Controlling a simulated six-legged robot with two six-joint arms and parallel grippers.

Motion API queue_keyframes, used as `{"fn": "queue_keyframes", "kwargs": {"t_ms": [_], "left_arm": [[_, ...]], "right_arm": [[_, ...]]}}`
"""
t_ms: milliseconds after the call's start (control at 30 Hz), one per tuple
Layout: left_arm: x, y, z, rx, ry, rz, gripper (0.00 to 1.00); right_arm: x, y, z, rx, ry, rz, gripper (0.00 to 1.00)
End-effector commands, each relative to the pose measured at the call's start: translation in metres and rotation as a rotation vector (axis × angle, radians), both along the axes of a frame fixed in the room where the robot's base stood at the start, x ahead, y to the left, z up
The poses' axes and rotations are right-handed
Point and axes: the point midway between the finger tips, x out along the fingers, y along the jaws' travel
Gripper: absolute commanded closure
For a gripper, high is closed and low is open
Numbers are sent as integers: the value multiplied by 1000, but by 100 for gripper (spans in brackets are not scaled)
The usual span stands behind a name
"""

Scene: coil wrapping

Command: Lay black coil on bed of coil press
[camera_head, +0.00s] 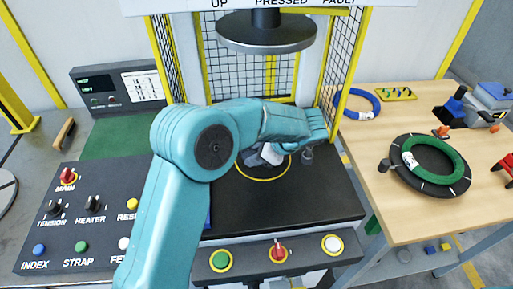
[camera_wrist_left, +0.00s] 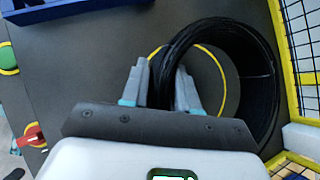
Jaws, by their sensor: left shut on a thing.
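The black coil (camera_wrist_left: 262,95) is in my left gripper (camera_wrist_left: 162,70) in the left wrist view. One side of its wall passes between the two grey fingers, and the gripper is shut on it. The coil is over the dark press bed (camera_wrist_left: 90,70) and partly overlaps the yellow circle (camera_wrist_left: 222,65) marked there. I cannot tell whether the coil touches the bed. In the head view my left gripper (camera_head: 266,155) is low over the bed (camera_head: 315,205), and my arm hides most of the coil. My right gripper is not in view.
The round press head (camera_head: 266,35) hangs above the bed, between mesh guards with yellow posts (camera_head: 343,65). A control panel (camera_head: 85,220) is at left. At right, a wooden table (camera_head: 400,120) holds a blue coil (camera_head: 362,104) and a green coil (camera_head: 433,160) on a black disc.

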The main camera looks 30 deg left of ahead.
Motion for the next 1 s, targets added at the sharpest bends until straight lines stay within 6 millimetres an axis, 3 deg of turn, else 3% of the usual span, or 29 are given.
{"fn": "queue_keyframes", "kwargs": {"t_ms": [267, 500, 800, 833, 867, 900, 1000], "left_arm": [[1, 0, -19, 3, -5, -1, 100], [1, 1, -48, 2, -4, -1, 100], [1, 0, -51, 2, -6, -2, 100], [0, 0, -52, -1, 0, -2, 61], [0, 0, -52, -1, 0, -2, 51], [0, 0, -52, -1, 0, -2, 45], [0, 0, -52, -1, 0, -2, 45]], "right_arm": [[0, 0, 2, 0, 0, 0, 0], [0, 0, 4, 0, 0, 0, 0], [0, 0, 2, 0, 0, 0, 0], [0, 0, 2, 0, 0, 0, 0], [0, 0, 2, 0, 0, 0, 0], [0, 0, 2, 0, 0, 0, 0], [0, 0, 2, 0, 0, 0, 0]]}}
